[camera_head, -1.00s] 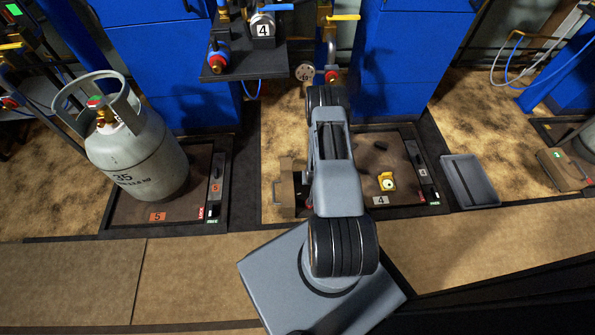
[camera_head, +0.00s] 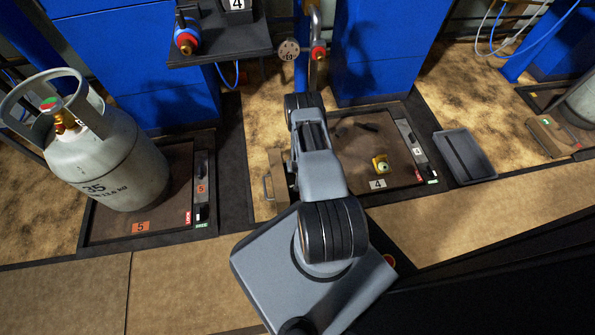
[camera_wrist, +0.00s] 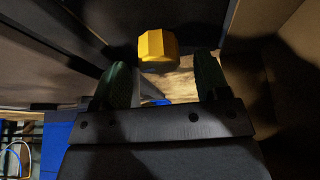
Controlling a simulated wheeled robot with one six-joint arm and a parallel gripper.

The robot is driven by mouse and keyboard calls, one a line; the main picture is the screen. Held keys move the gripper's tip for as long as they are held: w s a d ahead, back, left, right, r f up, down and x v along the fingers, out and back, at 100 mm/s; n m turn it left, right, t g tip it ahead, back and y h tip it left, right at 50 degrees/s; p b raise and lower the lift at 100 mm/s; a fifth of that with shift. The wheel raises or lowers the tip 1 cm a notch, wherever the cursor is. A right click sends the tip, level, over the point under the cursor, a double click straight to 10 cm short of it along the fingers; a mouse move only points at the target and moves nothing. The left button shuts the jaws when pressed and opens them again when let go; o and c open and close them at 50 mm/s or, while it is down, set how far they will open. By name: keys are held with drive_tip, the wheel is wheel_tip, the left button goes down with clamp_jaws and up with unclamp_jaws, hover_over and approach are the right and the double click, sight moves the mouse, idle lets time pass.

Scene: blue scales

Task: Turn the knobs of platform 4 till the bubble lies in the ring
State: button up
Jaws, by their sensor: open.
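Platform 4 (camera_head: 350,135) is a brown plate in a dark frame, right of my arm in the head view. It bears a "4" label (camera_head: 377,184) at its front edge. A small yellow level (camera_head: 381,163) with a pale green round face sits on it; bubble and ring are too small to tell apart. In the wrist view a yellow faceted knob (camera_wrist: 158,50) shows between and beyond the fingertips of my gripper (camera_wrist: 163,66). The green fingers are open, with a gap on each side of the knob. In the head view my arm hides the gripper.
Platform 5 (camera_head: 108,228) at left carries a grey gas cylinder (camera_head: 110,155). A grey tray (camera_head: 465,155) lies right of platform 4. Blue cabinets (camera_head: 385,50) and a dark shelf (camera_head: 225,45) with a valve stand behind. Bare floor (camera_head: 470,220) lies in front.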

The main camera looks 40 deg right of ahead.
drive_tip(key=shift+b+x, duration=0.3)
drive_tip(key=shift+x, duration=0.6)
drive_tip(key=c, duration=0.9)
drive_tip(key=shift+c, duration=0.2)
